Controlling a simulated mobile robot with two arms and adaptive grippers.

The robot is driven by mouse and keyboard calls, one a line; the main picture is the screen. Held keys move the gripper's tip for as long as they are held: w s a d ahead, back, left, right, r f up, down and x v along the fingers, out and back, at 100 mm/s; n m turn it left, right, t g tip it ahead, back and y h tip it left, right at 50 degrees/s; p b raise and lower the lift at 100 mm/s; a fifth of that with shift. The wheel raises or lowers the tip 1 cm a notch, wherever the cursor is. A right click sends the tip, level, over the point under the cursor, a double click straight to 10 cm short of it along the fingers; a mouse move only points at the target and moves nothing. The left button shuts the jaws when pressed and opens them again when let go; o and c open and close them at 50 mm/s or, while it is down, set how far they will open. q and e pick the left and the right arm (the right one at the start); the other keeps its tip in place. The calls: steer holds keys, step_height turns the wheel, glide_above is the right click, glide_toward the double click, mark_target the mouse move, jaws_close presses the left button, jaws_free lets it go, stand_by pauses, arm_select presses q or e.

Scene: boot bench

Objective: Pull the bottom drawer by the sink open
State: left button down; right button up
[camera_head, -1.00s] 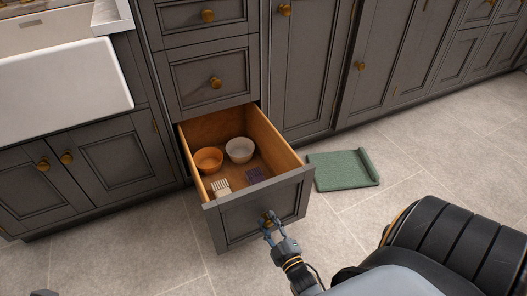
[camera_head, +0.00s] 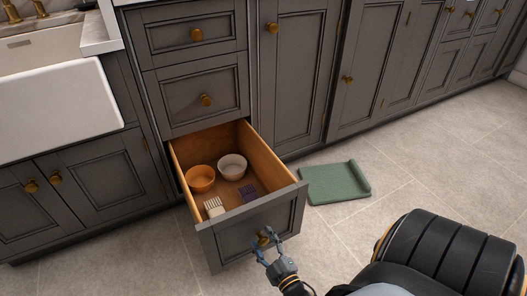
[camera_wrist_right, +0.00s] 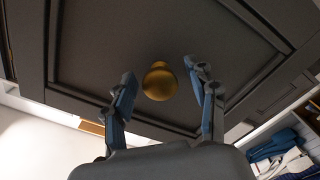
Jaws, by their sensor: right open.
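The bottom drawer (camera_head: 292,212) by the sink (camera_head: 60,110) stands pulled far out, its wooden inside showing. Its brass knob (camera_head: 264,237) is on the grey front, and it also shows in the right wrist view (camera_wrist_right: 160,82). My right gripper (camera_head: 268,245) is open at the knob. In the right wrist view its two fingers (camera_wrist_right: 158,88) stand apart on either side of the knob, with a visible gap on each side. My left gripper is not in view.
The drawer holds an orange bowl (camera_head: 201,178), a white bowl (camera_head: 232,166), a white ribbed item (camera_head: 214,207) and a dark purple item (camera_head: 249,193). A green mat (camera_head: 335,183) lies on the floor right of the drawer. The tiled floor beyond it is clear.

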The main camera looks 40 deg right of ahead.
mark_target(258, 216)
step_height(258, 216, up, 10)
steer(key=shift+f, duration=0.1)
stand_by(0.4)
stand_by(0.4)
